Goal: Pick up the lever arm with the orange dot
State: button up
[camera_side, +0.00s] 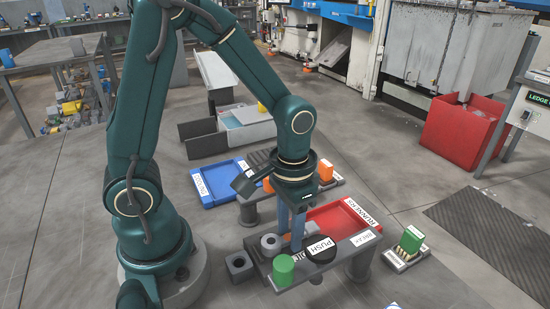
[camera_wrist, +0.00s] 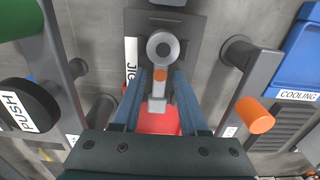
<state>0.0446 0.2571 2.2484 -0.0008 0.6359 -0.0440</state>
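The lever arm (camera_wrist: 163,48) is a grey part with a large ring at its far end and a narrower shank towards me. Its orange dot (camera_wrist: 160,75) shows just below the ring. It lies on the dark jig plate (camera_wrist: 190,25), and its ring also seems to show in the side view (camera_side: 270,243). My gripper (camera_wrist: 160,78) points down over the lever arm and is open. Its blue fingers stand on either side of the shank, with gaps visible. In the side view my gripper (camera_side: 291,238) is low over the jig, and its fingers hide the rest of the part.
A black PUSH button (camera_side: 322,250) and a green cylinder (camera_side: 284,270) stand close by on the bench. A red RUNNERS tray (camera_side: 340,217) lies behind the gripper. A blue COOLING tray (camera_side: 220,182) and an orange cylinder (camera_wrist: 254,115) are on the other side.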

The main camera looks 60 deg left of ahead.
grip_shut()
dwell(1.2)
